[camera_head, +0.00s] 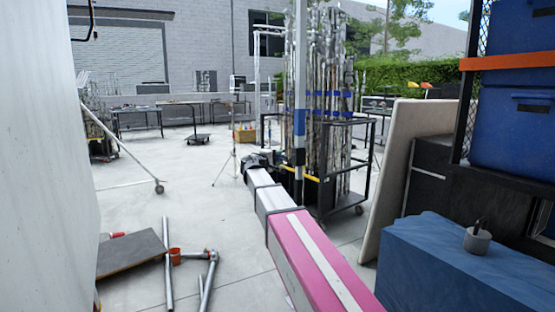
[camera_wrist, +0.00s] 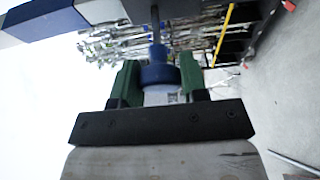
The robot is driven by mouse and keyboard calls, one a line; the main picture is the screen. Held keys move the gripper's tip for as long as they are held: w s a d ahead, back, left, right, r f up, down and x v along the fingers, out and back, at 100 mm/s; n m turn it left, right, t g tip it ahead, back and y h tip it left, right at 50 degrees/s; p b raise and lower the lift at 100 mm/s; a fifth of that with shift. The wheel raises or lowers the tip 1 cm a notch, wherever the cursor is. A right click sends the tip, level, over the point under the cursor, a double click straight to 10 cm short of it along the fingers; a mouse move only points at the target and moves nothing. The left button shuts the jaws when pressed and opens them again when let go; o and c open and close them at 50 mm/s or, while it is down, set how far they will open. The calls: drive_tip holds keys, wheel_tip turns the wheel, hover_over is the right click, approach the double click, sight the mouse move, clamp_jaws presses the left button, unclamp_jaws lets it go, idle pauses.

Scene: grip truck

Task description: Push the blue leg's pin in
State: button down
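The blue leg (camera_head: 299,122) is an upright pale pole with blue bands, right of centre in the head view. In the wrist view, the leg (camera_wrist: 45,18) runs across the top left as a white and blue bar. The pin's blue knob (camera_wrist: 158,68), on a thin dark stem, sits between the green fingers of my gripper (camera_wrist: 158,78). The fingers stand apart by about the knob's width and appear to touch both its sides. In the head view, my arm reaches toward the leg; the fingers are hard to make out there.
A rack (camera_head: 330,120) of upright metal poles stands close behind the leg. A pale board (camera_head: 405,160) and a blue-covered case (camera_head: 430,260) flank my arm on the right. Loose pipes (camera_head: 168,265) lie on the floor at left. Open floor lies beyond them.

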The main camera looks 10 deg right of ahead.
sight(287, 156)
drive_tip(key=shift+w+d, duration=0.25)
drive_tip(key=shift+d, duration=0.5)
drive_tip(key=shift+w+d, duration=0.25)
drive_tip(key=shift+d, duration=0.55)
drive_tip(key=shift+w+d, duration=0.25)
drive_tip(key=shift+d, duration=0.5)
drive_tip(key=c, duration=0.7)
unclamp_jaws()
drive_tip(key=shift+d, duration=0.1)
drive_tip(key=shift+o, duration=0.2)
drive_tip(key=v, duration=1)
drive_tip(key=shift+s+a, duration=0.25)
drive_tip(key=shift+s, duration=0.05)
drive_tip(key=shift+f, duration=0.1)
